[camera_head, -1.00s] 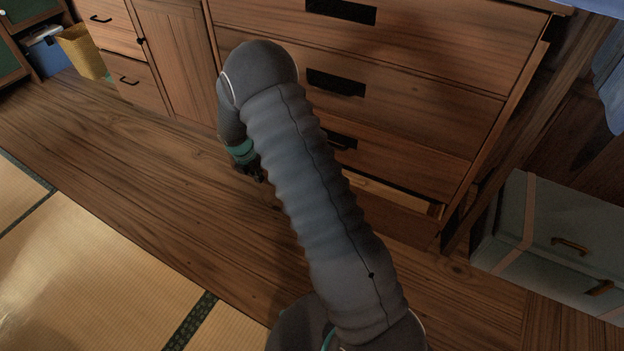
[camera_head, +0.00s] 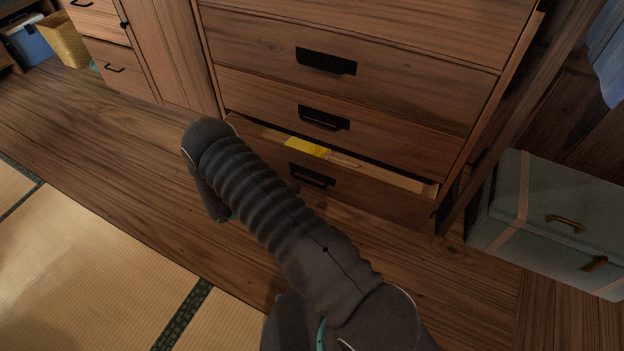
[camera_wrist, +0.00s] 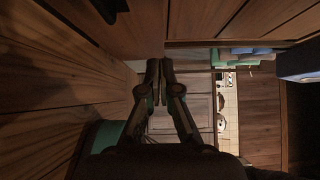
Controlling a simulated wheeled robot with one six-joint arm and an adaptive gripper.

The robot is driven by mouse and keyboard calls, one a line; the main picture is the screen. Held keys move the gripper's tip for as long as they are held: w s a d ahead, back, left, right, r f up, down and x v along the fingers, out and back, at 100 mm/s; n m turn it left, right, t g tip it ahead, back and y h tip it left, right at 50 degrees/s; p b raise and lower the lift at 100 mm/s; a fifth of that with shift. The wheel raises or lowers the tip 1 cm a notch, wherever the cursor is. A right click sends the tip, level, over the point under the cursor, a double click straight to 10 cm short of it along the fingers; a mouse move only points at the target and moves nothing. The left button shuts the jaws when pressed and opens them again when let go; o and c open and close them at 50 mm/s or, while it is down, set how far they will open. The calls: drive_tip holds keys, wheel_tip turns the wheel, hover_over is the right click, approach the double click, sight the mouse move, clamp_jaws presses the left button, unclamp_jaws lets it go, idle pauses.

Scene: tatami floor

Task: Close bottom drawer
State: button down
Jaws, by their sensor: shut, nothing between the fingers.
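The bottom drawer (camera_head: 375,198) of the wooden chest stands partly open in the head view, with a black handle (camera_head: 312,176) on its front. A yellow item (camera_head: 308,147) and a light strip of the interior show above its front. My arm crosses in front of the drawer's left end. My gripper is hidden behind the arm in the head view. In the wrist view my gripper (camera_wrist: 158,72) has its fingers together and holds nothing. Wooden panels lie close to its left and above it. I cannot tell whether it touches the drawer.
The drawers above (camera_head: 400,80) look shut. A grey-green case (camera_head: 550,220) with brass handles stands right of the chest. A yellow bin (camera_head: 64,42) and a blue box (camera_head: 28,40) are at the far left. The wooden floor and tatami (camera_head: 75,265) at left are clear.

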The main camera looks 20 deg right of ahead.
approach(337, 170)
drive_tip(key=s+d, duration=0.3)
drive_tip(key=d, duration=0.1)
drive_tip(key=shift+w+d+p, duration=0.3)
drive_tip(key=shift+w+d, duration=0.3)
drive_tip(key=shift+w, duration=0.15)
drive_tip(key=shift+w+d, duration=0.45)
drive_tip(key=shift+d, duration=0.1)
